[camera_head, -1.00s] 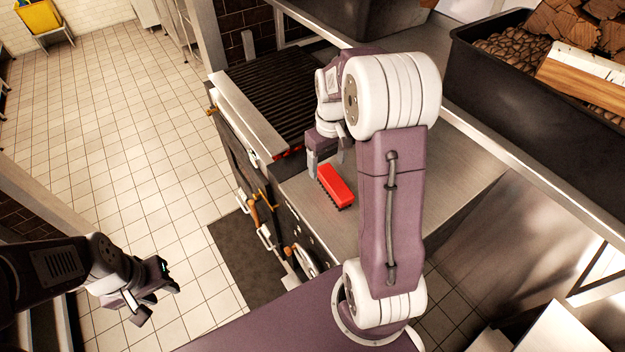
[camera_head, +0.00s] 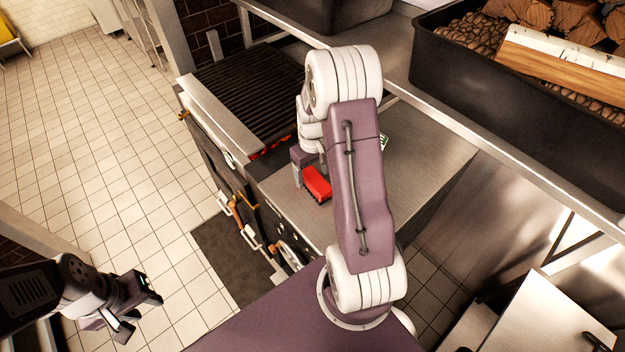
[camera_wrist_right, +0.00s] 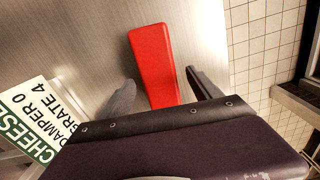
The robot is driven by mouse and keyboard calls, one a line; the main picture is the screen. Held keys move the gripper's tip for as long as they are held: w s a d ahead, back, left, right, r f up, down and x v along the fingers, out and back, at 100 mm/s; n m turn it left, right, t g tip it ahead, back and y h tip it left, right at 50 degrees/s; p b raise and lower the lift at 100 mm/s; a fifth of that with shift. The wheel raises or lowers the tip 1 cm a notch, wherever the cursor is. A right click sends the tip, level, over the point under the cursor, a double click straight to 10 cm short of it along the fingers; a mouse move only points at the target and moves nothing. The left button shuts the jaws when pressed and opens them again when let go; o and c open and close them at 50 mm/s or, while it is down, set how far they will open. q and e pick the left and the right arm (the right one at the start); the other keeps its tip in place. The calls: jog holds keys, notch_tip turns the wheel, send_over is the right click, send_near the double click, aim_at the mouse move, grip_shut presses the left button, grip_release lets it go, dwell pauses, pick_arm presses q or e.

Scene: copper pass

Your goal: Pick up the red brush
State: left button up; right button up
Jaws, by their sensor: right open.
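The red brush (camera_head: 317,184) lies on the steel counter (camera_head: 291,206) beside the grill, its red back facing up. It also shows in the right wrist view (camera_wrist_right: 153,62), reaching down between the fingers of my right gripper (camera_wrist_right: 160,93). In the head view my right gripper (camera_head: 311,176) is over the brush, partly hidden by its own arm. The fingers are open, one on each side of the brush, with a gap to it visible. My left gripper (camera_head: 140,308) hangs over the floor at lower left, away from the counter; its finger opening is unclear.
The grill (camera_head: 245,84) with a glowing edge is just behind the brush. A green and white sign card (camera_wrist_right: 30,120) lies near the gripper in the wrist view. A shelf with a black bin (camera_head: 430,75) of wood stands at right. Utensils hang at the counter front (camera_head: 250,230).

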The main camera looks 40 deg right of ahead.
aim_at(312, 175)
notch_tip(312, 175, down, 2)
jog(key=shift+f, duration=0.4)
grip_shut()
notch_tip(312, 175, up, 10)
jog(key=shift+r, duration=0.1)
